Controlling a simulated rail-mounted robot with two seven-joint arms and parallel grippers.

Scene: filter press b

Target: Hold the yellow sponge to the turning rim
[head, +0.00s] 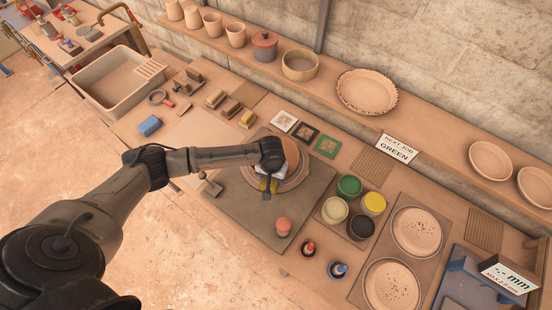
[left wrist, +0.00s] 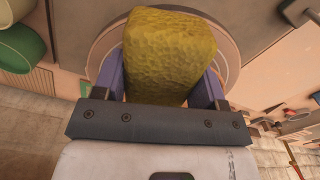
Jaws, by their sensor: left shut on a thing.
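My left gripper (head: 267,190) is over the round turntable (head: 301,177), which stands on a grey board. In the left wrist view, its two purple-blue fingers (left wrist: 165,88) are shut on the yellow sponge (left wrist: 170,50). The sponge covers much of the round disc (left wrist: 105,45) behind it. In the head view, only a little yellow of the sponge (head: 264,184) shows under the wrist. An orange-brown piece (head: 292,152) shows on the turntable, partly hidden by my arm. I cannot tell whether the sponge touches a rim. My right gripper is not in view.
Several paint pots (head: 349,186) stand right of the grey board (head: 230,213). A pink-topped item (head: 283,226) sits on the board's front. Small red (head: 308,248) and blue (head: 338,269) bottles stand near the front edge. Pattern tiles (head: 305,134) lie behind the turntable.

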